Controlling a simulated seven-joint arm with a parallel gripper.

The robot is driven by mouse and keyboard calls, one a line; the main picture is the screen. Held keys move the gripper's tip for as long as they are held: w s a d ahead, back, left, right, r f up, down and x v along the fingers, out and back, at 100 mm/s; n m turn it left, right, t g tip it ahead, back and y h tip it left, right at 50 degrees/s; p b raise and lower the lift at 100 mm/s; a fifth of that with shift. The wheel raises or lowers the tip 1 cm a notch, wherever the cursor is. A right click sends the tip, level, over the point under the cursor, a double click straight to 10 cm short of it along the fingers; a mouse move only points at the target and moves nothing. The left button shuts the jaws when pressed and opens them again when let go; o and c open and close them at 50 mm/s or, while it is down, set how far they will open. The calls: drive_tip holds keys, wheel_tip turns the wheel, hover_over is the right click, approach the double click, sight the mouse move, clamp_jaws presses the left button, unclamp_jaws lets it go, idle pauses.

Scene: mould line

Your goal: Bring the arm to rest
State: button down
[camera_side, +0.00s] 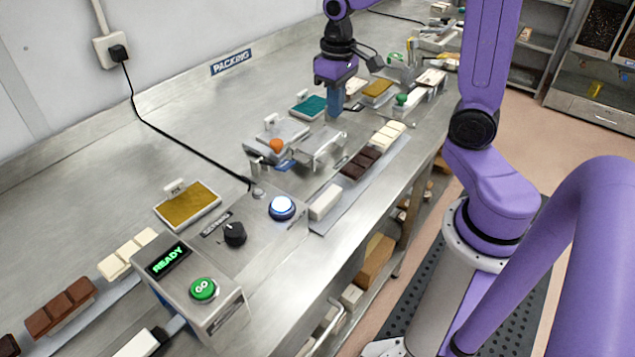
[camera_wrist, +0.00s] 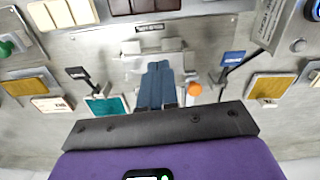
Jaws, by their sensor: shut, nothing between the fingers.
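My purple arm holds my gripper (camera_side: 334,113) pointing down above the steel bench, behind the line of bars. Its two blue fingers are together with nothing between them. In the wrist view the shut fingers (camera_wrist: 159,66) overlap a grey metal fixture (camera_wrist: 135,60), hiding part of it. I cannot tell the exact height of the fingertips above the bench.
The steel bench (camera_side: 120,165) carries a fixture with an orange knob (camera_side: 277,146), a teal pad (camera_side: 312,107) and gold pads (camera_side: 187,204). Dark and white bars (camera_side: 360,163) line its front. A control box with a READY display (camera_side: 168,258) stands at the near end.

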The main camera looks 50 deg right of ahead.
drive_tip(key=s+a+n, duration=0.5)
drive_tip(key=s, duration=0.5)
drive_tip(key=s+a+n, duration=0.5)
drive_tip(key=s+n, duration=0.1)
drive_tip(key=s, duration=0.4)
drive_tip(key=shift+s+a+f+n, duration=0.2)
drive_tip(key=shift+s+f+n, duration=0.05)
drive_tip(key=shift+s+n, duration=0.05)
